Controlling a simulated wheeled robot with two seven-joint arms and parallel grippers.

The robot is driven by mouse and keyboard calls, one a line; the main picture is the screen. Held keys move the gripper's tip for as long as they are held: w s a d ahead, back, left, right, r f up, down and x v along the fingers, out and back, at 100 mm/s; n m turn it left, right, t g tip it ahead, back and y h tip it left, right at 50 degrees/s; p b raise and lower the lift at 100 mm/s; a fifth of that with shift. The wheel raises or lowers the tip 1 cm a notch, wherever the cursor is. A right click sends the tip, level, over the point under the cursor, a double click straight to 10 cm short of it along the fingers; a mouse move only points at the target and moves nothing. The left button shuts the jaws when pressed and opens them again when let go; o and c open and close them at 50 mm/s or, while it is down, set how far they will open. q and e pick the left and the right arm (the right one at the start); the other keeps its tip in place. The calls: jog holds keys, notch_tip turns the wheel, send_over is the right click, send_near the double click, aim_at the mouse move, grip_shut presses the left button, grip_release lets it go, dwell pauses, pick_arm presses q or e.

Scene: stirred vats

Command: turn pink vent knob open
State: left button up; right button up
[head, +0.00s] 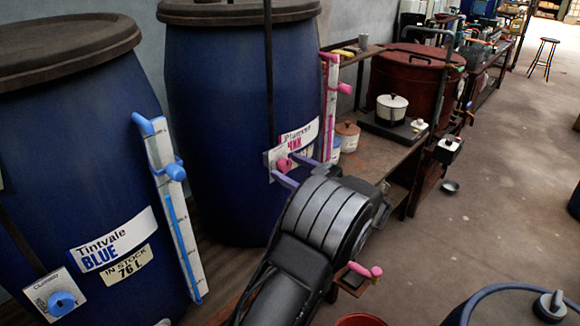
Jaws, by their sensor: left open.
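The pink knob (284,164) sits on a small pale plate on the front of the middle blue barrel (215,110), below a label only partly readable. My left gripper (285,166) reaches up from the bottom of the view. Its two purple fingers are open, with one tip on each side of the pink knob. I cannot tell whether the fingers touch it. The gripper body hides part of the label plate and barrel. My right gripper does not show.
Left is another blue barrel (80,140) with a blue knob (62,301) and a blue-handled gauge strip (172,205). A pink-handled gauge strip (331,100) stands beside the middle barrel. A workbench (375,158) with pots lies right. Open floor (500,200) is further right.

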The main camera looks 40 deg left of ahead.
pick_arm(q)
grip_shut()
dwell(0.8)
